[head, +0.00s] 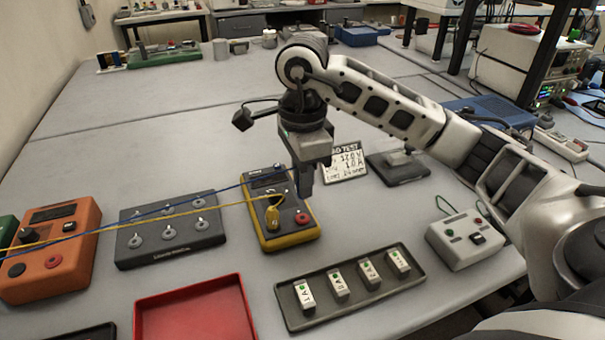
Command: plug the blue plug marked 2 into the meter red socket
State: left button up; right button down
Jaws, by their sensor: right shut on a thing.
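The meter is a yellow-edged box (255,190) with a dark face and display, in the middle of the head view. Its red socket (302,218) shows bare on the lower right of the face. A yellow plug (272,216) with a yellow cable stands on the meter left of the red socket. My right gripper (304,182) points down over the meter's right edge, above and behind the red socket. It is shut on the blue plug (304,192), mostly hidden by the jaws; its mark cannot be read. A blue cable (215,193) runs left from it. My left gripper is out of view.
In front are a red tray (195,310) and a black tray (350,290) with several white labelled blocks. A written card (345,162) stands behind right.

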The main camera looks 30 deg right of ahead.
notch_tip(320, 180, down, 4)
jog(key=shift+f+b, duration=0.1)
jog(key=shift+b, duration=1.15)
jog(key=shift+f+b, duration=0.35)
jog(key=shift+f, duration=0.1)
pick_arm(q)
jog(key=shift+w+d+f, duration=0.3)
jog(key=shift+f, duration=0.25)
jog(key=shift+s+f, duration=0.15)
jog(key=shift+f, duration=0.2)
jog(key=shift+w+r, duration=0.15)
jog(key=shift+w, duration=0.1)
jog(key=shift+b, duration=0.3)
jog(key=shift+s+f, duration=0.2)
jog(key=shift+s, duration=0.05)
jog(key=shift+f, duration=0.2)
